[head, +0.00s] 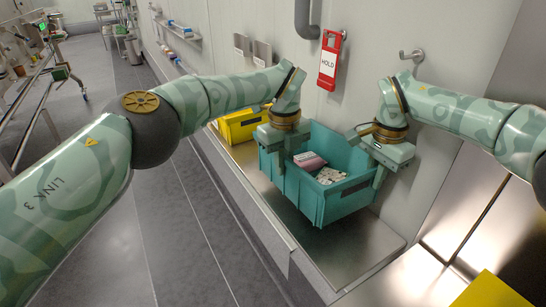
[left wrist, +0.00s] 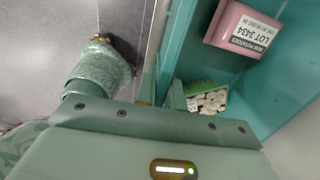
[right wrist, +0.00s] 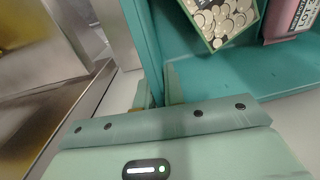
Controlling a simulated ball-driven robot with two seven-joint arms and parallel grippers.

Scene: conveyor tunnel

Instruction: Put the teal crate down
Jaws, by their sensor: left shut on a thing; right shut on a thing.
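The teal crate (head: 335,205) is in the middle of the head view, over a steel ledge along the wall. My left gripper (head: 283,168) is shut on its left rim and my right gripper (head: 379,174) on its right rim. The crate looks about level; whether its base touches the ledge I cannot tell. Inside lie a pink labelled pack (left wrist: 242,32) and a green-edged tray of pale round pieces (right wrist: 222,20). Crate walls also show in the left wrist view (left wrist: 178,50) and right wrist view (right wrist: 150,45).
A yellow crate (head: 240,125) stands just behind on the left. The steel ledge (head: 375,245) has bare room in front and to the right. A red HOLD tag (head: 329,62) and a hook (head: 412,55) are on the wall above. Something yellow (head: 490,292) is at lower right.

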